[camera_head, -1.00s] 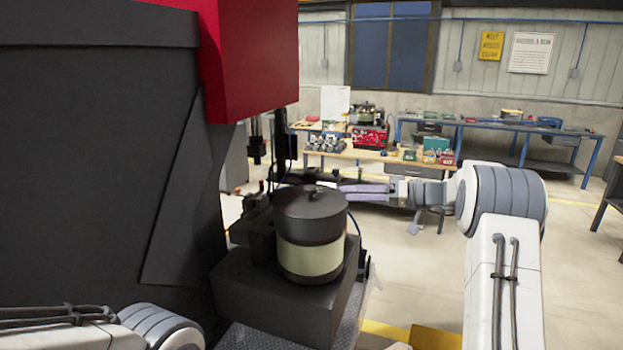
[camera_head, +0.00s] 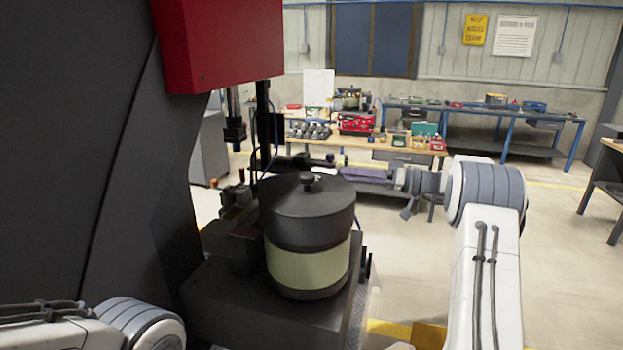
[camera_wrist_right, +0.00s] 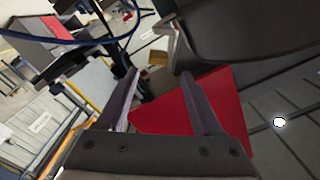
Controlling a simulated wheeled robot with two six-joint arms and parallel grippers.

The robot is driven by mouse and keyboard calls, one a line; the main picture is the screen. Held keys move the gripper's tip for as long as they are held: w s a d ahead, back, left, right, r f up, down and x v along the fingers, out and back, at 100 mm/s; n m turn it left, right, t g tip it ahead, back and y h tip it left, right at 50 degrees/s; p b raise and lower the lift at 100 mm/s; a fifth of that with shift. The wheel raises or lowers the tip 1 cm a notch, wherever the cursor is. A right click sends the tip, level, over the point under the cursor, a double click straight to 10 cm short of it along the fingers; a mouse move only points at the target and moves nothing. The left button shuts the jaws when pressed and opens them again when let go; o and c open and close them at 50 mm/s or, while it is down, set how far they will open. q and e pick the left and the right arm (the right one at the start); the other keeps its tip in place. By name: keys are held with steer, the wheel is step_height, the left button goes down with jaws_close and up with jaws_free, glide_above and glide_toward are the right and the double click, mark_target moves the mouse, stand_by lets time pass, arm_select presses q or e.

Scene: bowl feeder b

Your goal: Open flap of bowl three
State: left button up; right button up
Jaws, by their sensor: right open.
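A bowl feeder (camera_head: 307,262) with a dark lid, a round knob and a pale green band stands on a dark block in the middle of the head view. A dark curved body, perhaps this bowl, fills the upper right of the right wrist view (camera_wrist_right: 250,32). I cannot make out a flap or a bowl number. My right gripper (camera_head: 345,173) is behind the bowl and to its right, its fingers pointing left; the bowl may hide the tips. In the right wrist view its two fingers (camera_wrist_right: 160,77) are apart with nothing held. My left gripper is out of view.
A tall dark machine (camera_head: 60,150) with a red box (camera_head: 215,45) stands close on the left. A flat red piece (camera_wrist_right: 222,100) shows behind my right fingers, and a blue cable (camera_wrist_right: 60,38) runs at upper left. Workbenches (camera_head: 345,141) stand at the back. Floor at right is open.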

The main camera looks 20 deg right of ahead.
steer(key=p+x, duration=0.5)
steer(key=x, duration=0.4)
steer(key=shift+w+a, duration=0.15)
steer(key=shift+w+a+f+p, duration=0.2)
steer(key=shift+w+a+p, duration=0.15)
steer(key=shift+a, duration=0.1)
jaws_close()
